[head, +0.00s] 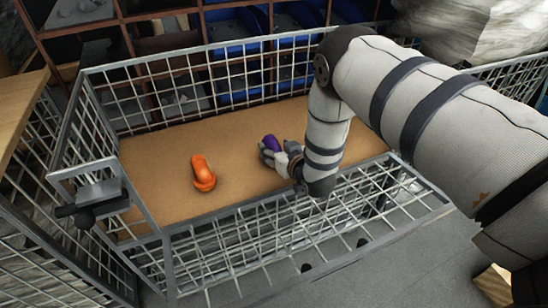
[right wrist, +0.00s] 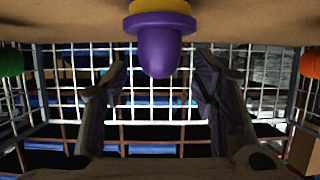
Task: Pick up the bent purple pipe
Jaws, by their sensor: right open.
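The purple pipe (head: 271,143) is on the brown board inside the wire cage cart, mostly hidden behind my right gripper (head: 268,153). In the right wrist view the purple pipe (right wrist: 160,45) hangs into the picture from the board at the top, with a wider collar and a yellow band. Its rounded end lies between the two fingertips of my right gripper (right wrist: 162,76). The fingers are open, with a gap on both sides of the pipe. Its bend cannot be made out. My left gripper is not in view.
An orange bent pipe (head: 203,172) lies on the brown board (head: 150,175) to the left. A green piece (right wrist: 10,62) shows at the left edge of the right wrist view. Wire mesh walls (head: 300,235) surround the board. Shelves with blue bins (head: 232,60) stand behind.

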